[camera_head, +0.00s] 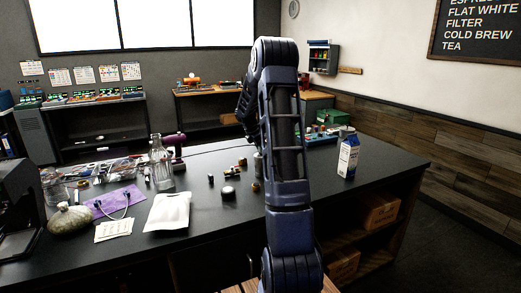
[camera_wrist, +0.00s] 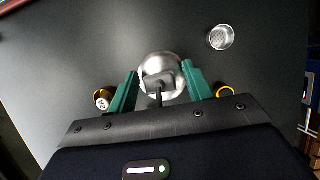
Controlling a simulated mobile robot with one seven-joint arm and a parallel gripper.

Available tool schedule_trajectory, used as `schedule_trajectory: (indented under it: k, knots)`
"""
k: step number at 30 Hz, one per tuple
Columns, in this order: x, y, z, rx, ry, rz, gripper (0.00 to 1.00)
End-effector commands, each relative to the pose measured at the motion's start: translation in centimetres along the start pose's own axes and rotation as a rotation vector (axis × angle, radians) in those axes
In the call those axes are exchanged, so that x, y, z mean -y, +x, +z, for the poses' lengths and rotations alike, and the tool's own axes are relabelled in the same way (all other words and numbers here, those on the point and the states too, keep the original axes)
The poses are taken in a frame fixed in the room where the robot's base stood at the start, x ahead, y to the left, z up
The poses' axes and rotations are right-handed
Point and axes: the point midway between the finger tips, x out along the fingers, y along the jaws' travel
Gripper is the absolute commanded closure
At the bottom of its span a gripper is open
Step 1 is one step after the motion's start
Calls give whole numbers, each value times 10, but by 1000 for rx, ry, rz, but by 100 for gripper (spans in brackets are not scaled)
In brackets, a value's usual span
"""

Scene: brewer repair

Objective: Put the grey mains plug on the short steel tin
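In the wrist view the dark grey mains plug (camera_wrist: 158,82) lies over the top of the round short steel tin (camera_wrist: 163,62), with its short cable end pointing toward my wrist. It appears to rest on the tin, though the contact is not clear from above. My gripper (camera_wrist: 160,72) has its two green fingers on either side of the plug, with a visible gap at each side. It is open. In the head view my arm hides the gripper, and I cannot make out the plug there.
An empty clear or metal cup (camera_wrist: 220,37) stands beyond the tin. Small brass-coloured parts lie left (camera_wrist: 103,98) and right (camera_wrist: 226,90) of the fingers. On the dark counter (camera_head: 330,190) are a milk carton (camera_head: 348,155), a glass bottle (camera_head: 161,165) and a white pouch (camera_head: 168,212).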

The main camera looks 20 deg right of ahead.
Motion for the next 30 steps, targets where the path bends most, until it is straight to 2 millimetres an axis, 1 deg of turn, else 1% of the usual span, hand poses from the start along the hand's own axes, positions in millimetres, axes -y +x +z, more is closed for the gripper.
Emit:
schedule_trajectory:
  k: [7,11,14,24,30]
  knots:
    - [0,-1,0,0,0,0,50]
    - [0,-9,1,1,0,2,50]
    - [0,-23,1,1,0,3,50]
    - [0,-88,2,1,0,3,50]
    - [0,-113,1,0,0,1,50]
